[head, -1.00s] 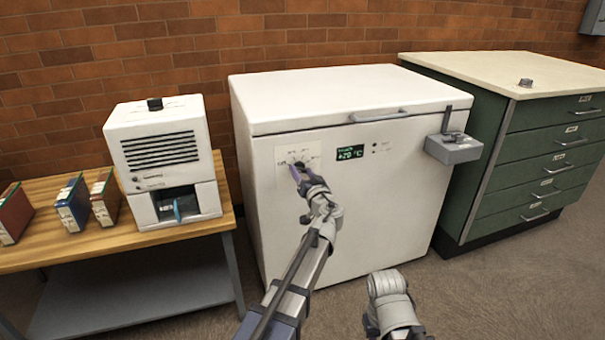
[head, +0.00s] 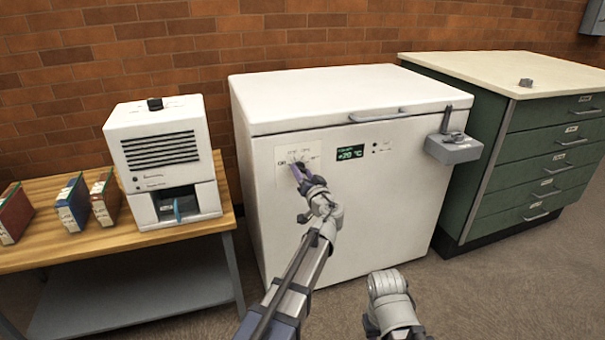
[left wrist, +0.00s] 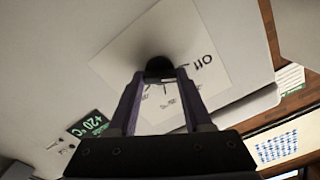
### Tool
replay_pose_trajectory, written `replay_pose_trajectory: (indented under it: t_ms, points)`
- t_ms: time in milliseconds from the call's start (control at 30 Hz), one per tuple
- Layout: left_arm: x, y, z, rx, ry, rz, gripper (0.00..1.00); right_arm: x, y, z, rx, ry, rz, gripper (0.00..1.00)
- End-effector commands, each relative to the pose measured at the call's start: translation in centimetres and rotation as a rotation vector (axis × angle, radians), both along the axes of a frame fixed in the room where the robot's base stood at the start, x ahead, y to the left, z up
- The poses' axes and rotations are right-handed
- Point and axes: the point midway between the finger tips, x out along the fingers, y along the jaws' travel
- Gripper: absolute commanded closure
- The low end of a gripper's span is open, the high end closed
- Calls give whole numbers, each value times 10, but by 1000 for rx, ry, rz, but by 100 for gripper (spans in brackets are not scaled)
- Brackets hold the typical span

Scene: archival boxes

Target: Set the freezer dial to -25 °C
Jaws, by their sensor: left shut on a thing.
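The white chest freezer (head: 360,220) stands against the brick wall with its lid closed. Its dial (left wrist: 159,68) is a dark round knob on a white marked plate (head: 312,151). My left gripper (head: 298,170) is at the dial, and in the left wrist view its two fingers (left wrist: 160,82) are closed on the knob. The fingers hide much of the dial, so I cannot tell its pointer's setting. The green display (head: 350,153) beside the plate reads about +20 °C, and it also shows in the left wrist view (left wrist: 88,125). My right gripper is not clearly visible.
A grey box with a lever (head: 455,150) juts from the freezer's front right. A wooden bench (head: 130,248) at left holds a white machine (head: 165,165) and several binders (head: 73,203). A green drawer cabinet (head: 540,165) stands at right. The floor in front is clear.

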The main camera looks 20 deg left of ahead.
Motion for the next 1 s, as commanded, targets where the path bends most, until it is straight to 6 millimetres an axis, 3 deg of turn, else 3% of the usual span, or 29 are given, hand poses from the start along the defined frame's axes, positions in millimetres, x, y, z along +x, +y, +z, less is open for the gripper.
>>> replay_pose_trajectory:
  t_ms: [1000]
  points:
    - [0, -1, -1, 787, 532, -1, 100, 0, 0, -1, 0, 0, 0, 68]
